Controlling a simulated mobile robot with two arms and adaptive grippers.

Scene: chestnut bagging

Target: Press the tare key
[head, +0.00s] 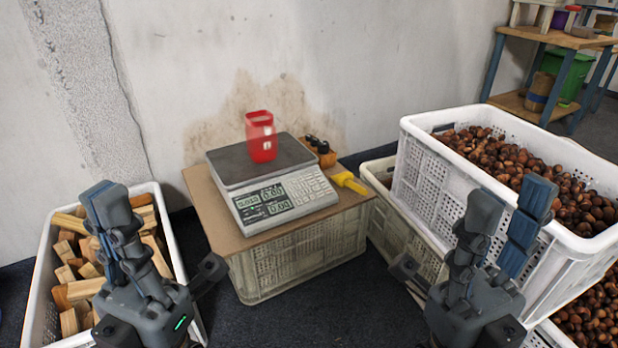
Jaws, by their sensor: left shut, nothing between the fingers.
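A grey and white scale (277,196) stands on a brown board. Its front panel has a display (264,206) with small digits, hard to read, and a keypad (309,190) to the right. Which key is the tare key cannot be made out. A red translucent cup (261,137) stands on the scale's dark pan. My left gripper (108,206) is shut and empty, left of the scale and above the wood crate, clear of the keys. My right gripper (508,205) is open and empty, right of the scale, in front of the chestnut crates.
The board (215,225) rests on an upturned crate (300,263). A yellow-handled tool (349,183) and a wooden block with dark knobs (320,152) lie beside the scale. A wood-filled crate (170,222) is left; stacked chestnut crates (425,166) are right. Space before the scale is free.

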